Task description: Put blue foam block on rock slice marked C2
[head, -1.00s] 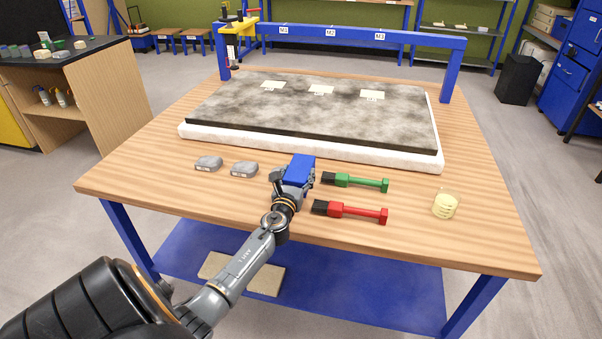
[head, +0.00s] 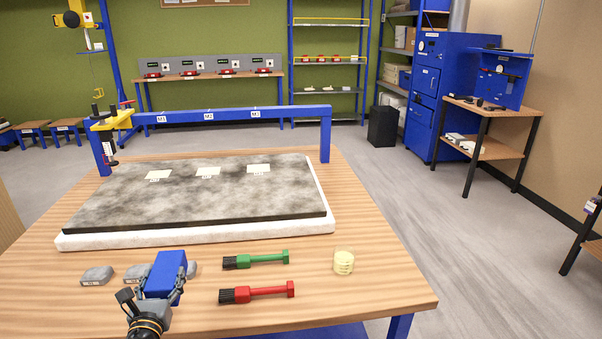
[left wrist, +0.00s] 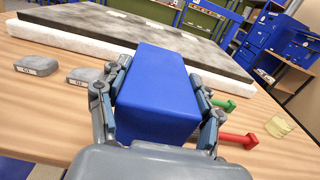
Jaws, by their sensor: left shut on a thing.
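The blue foam block (head: 165,274) is held by my left gripper (head: 160,292) near the table's front edge in the head view. In the left wrist view, the gripper's two fingers press on both sides of the block (left wrist: 160,90). Small grey rock slices with pale labels lie on the table to the left of the block: one at the far left (head: 97,275) and one beside it (head: 137,272), partly hidden by the block. Part of a grey thing (head: 192,269) shows just right of the block. My right gripper is not in view.
A dark slab (head: 200,215) on a white base (head: 190,237) lies behind, under a blue beam (head: 240,114). Bare table shows around the brushes.

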